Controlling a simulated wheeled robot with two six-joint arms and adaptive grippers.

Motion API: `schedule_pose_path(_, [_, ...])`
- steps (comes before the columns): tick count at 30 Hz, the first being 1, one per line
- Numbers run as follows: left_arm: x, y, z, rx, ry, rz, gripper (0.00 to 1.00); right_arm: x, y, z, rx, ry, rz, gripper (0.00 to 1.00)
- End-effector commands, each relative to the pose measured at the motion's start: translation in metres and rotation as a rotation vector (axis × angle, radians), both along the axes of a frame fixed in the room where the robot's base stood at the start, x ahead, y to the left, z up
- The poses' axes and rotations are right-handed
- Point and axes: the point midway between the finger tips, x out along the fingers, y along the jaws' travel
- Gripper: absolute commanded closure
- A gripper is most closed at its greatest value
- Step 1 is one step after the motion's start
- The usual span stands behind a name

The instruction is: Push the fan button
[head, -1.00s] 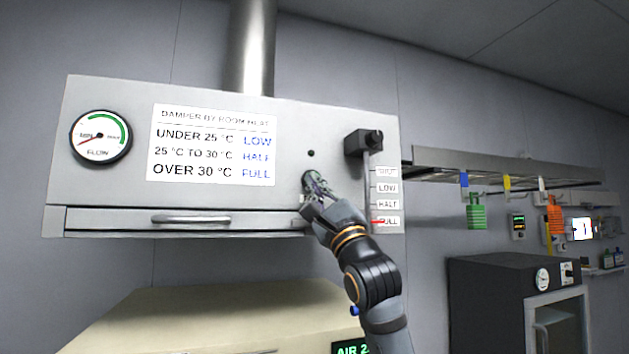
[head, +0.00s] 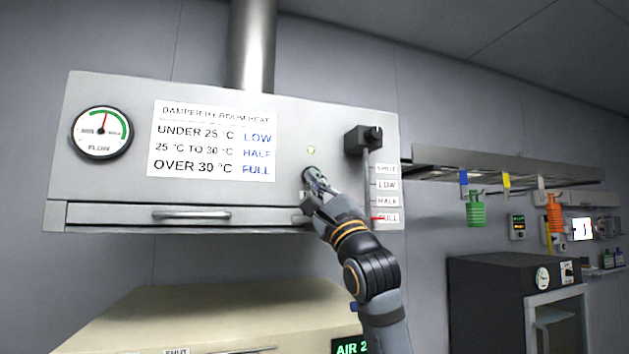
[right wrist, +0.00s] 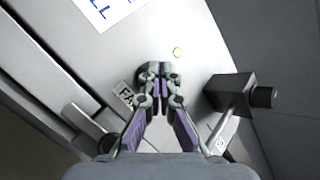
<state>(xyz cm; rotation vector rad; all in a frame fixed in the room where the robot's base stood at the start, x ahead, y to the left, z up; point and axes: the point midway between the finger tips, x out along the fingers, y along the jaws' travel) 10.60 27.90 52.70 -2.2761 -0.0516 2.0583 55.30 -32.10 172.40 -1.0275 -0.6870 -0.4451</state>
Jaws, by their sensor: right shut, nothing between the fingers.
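The hood panel (head: 330,120) carries the fan controls. My right gripper (head: 309,174) is shut and empty, its fingertips at the panel just below a small lamp (head: 311,150). The lamp glows yellow-green and also shows in the right wrist view (right wrist: 177,52). In the right wrist view my shut fingertips (right wrist: 154,70) cover a dark round part, which seems to be the fan button. A label starting "FA" (right wrist: 126,95) is partly hidden beside them. The flow gauge (head: 102,132) has its needle pointing up. My left gripper is not in view.
A drawer-like handle (head: 191,215) lies at lower left. A beige cabinet (head: 220,310) stands below.

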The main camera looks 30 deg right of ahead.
Motion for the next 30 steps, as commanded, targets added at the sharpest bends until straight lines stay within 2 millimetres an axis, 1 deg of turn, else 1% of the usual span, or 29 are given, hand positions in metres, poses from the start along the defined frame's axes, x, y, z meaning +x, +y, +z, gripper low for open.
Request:
schedule_pose_path(1, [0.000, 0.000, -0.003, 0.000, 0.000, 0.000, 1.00, -0.001, 0.000, -0.002, 0.000, 0.000, 0.000, 1.00])
schedule_pose_path(7, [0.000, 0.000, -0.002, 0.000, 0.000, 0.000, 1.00, -0.001, 0.000, 0.000, 0.000, 0.001, 0.000, 1.00])
schedule_pose_path(9, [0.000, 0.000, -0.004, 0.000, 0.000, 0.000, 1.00, -0.003, 0.001, -0.001, 0.000, 0.000, 0.000, 1.00])
schedule_pose_path(15, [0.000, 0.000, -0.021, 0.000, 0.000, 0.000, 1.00, -0.025, 0.006, -0.003, -0.001, -0.003, 0.001, 1.00])
schedule_pose_path(22, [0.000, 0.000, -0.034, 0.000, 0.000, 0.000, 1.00, -0.051, 0.012, -0.002, 0.000, -0.003, 0.001, 1.00])
schedule_pose_path(26, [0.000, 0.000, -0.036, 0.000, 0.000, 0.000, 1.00, -0.059, 0.014, -0.001, 0.000, 0.000, 0.001, 1.00])
schedule_pose_path(30, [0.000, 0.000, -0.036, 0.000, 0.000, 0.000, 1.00, -0.060, 0.015, 0.000, 0.000, 0.001, 0.001, 1.00])
